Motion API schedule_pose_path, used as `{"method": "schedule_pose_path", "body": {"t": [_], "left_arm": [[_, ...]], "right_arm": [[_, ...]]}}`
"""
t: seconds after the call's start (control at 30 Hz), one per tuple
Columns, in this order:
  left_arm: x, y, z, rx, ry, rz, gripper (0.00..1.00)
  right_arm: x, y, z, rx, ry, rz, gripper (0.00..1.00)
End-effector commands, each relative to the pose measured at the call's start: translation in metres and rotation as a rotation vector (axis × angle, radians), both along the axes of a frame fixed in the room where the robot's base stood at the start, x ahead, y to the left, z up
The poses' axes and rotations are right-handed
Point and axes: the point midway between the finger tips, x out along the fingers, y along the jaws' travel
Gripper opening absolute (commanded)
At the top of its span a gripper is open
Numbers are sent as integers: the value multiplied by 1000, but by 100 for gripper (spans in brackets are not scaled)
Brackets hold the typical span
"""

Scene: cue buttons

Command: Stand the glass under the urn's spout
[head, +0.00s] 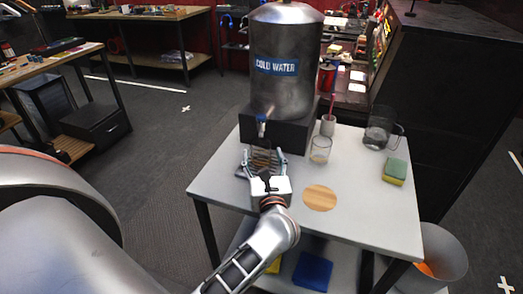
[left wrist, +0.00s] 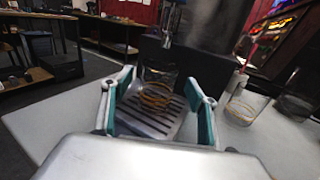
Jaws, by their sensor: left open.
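The steel urn (head: 285,60) with a "COLD WATER" label stands on a dark block at the table's back. Its spout (head: 262,125) points down, and it also shows in the left wrist view (left wrist: 168,25). A clear glass with gold bands (left wrist: 155,95) stands upright on the slotted drip tray (left wrist: 135,122), below the spout; in the head view it is partly hidden by my gripper. My left gripper (head: 264,162) is open, its green-padded fingers (left wrist: 160,100) apart on both sides of the glass with visible gaps. My right gripper is not in view.
Another gold-banded glass (head: 320,151) stands right of the tray. A cup with a red stick (head: 328,125), a clear jug (head: 377,134), a sponge (head: 395,171) and a round wooden coaster (head: 320,197) are on the white table (head: 375,215). The front left tabletop is clear.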

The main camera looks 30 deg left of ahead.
Motion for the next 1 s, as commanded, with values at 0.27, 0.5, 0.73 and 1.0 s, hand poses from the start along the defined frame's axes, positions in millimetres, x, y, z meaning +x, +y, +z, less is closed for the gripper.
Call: {"method": "schedule_pose_path", "body": {"t": [0.27, 0.5, 0.73, 1.0], "left_arm": [[-42, -36, -2, -3, 2, 0, 59], [-59, -50, -1, -1, 0, 1, 59], [-61, -51, 0, 0, 0, 1, 59], [-60, -51, 0, 0, 0, 1, 59]], "right_arm": [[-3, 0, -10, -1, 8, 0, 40], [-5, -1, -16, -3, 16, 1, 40], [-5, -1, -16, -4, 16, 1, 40], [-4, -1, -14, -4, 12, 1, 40]]}}
